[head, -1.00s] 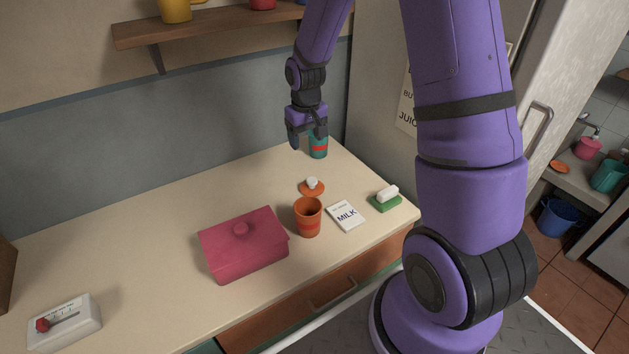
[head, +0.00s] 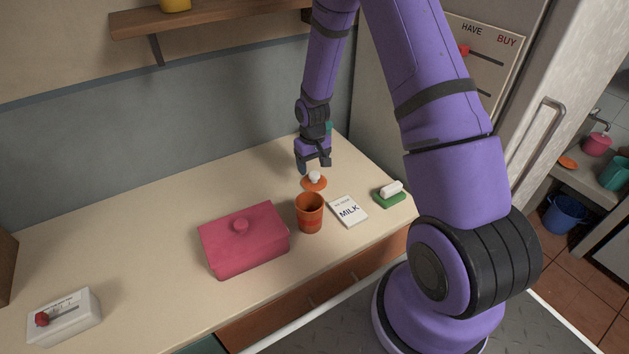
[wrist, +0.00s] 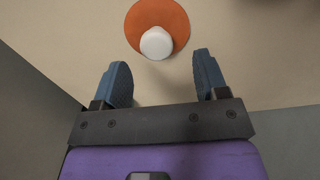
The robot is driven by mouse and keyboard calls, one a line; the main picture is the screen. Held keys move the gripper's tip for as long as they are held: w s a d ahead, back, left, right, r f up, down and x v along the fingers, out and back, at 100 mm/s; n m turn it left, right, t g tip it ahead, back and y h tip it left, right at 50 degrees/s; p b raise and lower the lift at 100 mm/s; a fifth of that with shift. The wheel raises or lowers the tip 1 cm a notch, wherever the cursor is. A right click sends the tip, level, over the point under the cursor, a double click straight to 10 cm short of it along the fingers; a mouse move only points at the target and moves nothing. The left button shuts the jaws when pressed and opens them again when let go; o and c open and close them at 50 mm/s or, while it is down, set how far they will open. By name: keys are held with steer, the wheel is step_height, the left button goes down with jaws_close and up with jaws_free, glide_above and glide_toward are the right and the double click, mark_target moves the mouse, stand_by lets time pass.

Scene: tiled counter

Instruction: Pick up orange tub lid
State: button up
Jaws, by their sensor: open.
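The orange tub lid (head: 314,184) lies flat on the counter with its round white knob facing up. It also shows in the wrist view (wrist: 175,20), at the top centre, with the knob in front of part of it. My gripper (head: 315,171) is above the counter, just behind and over the lid in the head view. In the wrist view its two blue-grey fingers (wrist: 160,77) are spread apart with nothing between them. The lid and knob are beyond the fingertips, roughly centred between them. An orange tub (head: 309,212) stands upright and open in front of the lid.
A white MILK card (head: 348,211) lies right of the tub, and a green block with a white top (head: 389,194) is farther right. A pink lidded box (head: 244,240) stands to the left. The counter behind the box is clear.

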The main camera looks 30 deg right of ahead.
mark_target(315, 174)
steer(key=shift+s+d+f, duration=0.1)
steer(key=shift+s+f, duration=0.05)
steer(key=shift+f, duration=1)
steer(key=shift+s+d+f, duration=0.1)
steer(key=shift+f, duration=1.05)
steer(key=c, duration=1)
steer(key=shift+r, duration=0.1)
